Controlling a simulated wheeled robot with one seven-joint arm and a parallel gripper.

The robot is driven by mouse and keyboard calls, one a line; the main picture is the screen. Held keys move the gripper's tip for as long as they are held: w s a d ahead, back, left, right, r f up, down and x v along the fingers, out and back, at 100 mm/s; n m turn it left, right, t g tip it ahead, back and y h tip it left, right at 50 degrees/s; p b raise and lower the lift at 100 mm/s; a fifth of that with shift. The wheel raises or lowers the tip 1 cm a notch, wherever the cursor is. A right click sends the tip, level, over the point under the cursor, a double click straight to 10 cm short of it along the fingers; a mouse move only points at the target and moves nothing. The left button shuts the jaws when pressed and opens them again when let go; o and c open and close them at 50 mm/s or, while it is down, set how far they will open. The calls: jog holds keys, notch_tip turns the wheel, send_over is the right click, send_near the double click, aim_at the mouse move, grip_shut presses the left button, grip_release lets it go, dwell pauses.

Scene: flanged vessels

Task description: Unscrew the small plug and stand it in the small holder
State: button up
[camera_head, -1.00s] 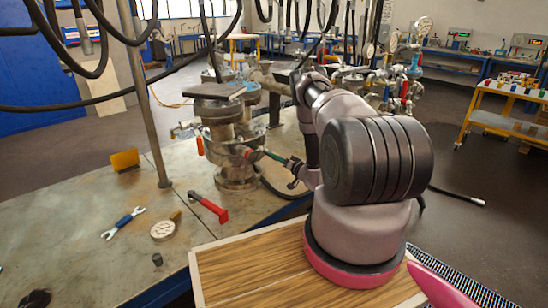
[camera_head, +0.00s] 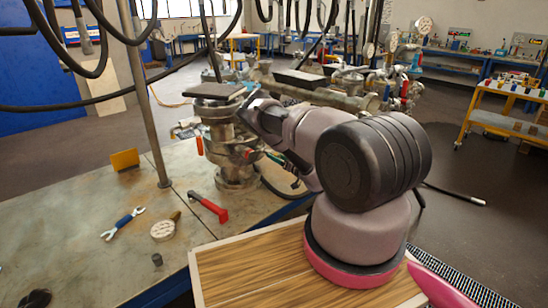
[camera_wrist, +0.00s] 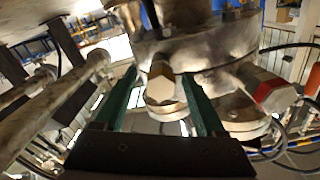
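The small plug (camera_wrist: 161,84) is a hex-headed metal fitting on the side of the flanged vessel (camera_wrist: 205,50) in the wrist view. My gripper (camera_wrist: 163,92) has two green fingers, one on each side of the plug, with visible gaps, so it is open and around the plug without clearly gripping it. In the head view, the vessel (camera_head: 237,172) stands on the bench and my arm hides most of the gripper and the plug. A small dark cylinder (camera_head: 157,259) stands on the bench front; I cannot tell whether it is the small holder.
On the bench lie a red-handled tool (camera_head: 208,207), a blue wrench (camera_head: 123,222) and a round gauge (camera_head: 163,231). A yellow plate (camera_head: 125,160) and a metal post (camera_head: 150,110) stand behind them. A red-capped fitting (camera_wrist: 272,92) sits right of the plug.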

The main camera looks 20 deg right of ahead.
jog(key=v, duration=1)
jog(key=shift+s, duration=0.35)
jog(key=shift+d, duration=0.1)
jog(key=shift+c, duration=0.4)
